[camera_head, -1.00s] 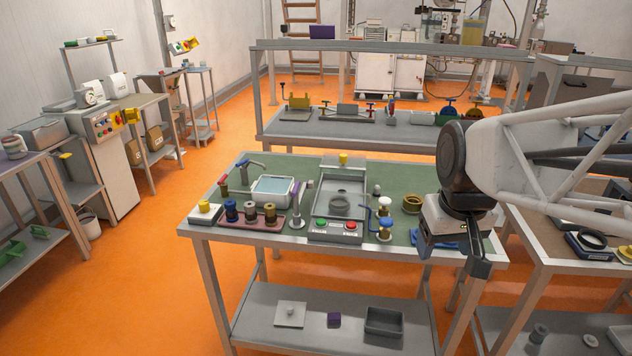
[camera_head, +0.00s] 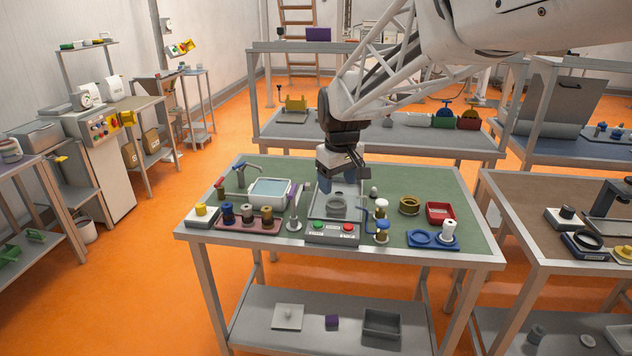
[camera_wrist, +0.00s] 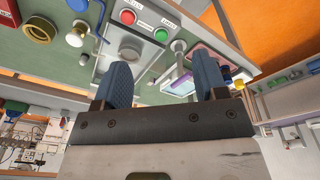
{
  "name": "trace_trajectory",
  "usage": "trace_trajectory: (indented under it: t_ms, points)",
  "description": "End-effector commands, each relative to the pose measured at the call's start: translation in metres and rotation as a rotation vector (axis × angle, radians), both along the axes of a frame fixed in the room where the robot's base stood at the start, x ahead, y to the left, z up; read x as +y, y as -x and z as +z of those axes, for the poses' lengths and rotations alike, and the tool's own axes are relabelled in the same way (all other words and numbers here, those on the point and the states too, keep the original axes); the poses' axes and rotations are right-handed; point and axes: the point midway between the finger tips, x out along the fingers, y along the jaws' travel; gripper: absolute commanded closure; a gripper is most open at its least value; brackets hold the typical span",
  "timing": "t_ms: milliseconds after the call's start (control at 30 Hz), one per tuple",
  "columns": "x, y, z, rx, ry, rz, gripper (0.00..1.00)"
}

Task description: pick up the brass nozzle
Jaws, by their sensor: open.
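A rack (camera_head: 238,226) at the front left of the green-topped table holds three small upright parts with blue, grey-brown and brass tops. The brass-topped part (camera_head: 267,214) at its right end looks most like the brass nozzle, though it is small. A wide brass ring (camera_head: 409,205) lies right of centre and also shows in the wrist view (camera_wrist: 39,28). My gripper (camera_head: 345,188) hangs over the grey tray unit (camera_head: 331,236), right of the rack. Its two blue fingers are apart and empty in the wrist view (camera_wrist: 162,75).
Green surface at back right is clear.

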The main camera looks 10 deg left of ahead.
Motion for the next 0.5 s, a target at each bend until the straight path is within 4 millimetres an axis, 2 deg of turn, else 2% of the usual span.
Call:
trace_trajectory:
  t_ms: [33,200,500]
  points:
    - [0.015,-0.010,-0.007,0.005,0.003,0.026,0.34]
    - [0.059,-0.040,-0.024,0.016,0.012,0.112,0.34]
    - [0.140,-0.083,-0.063,0.031,0.026,0.261,0.34]
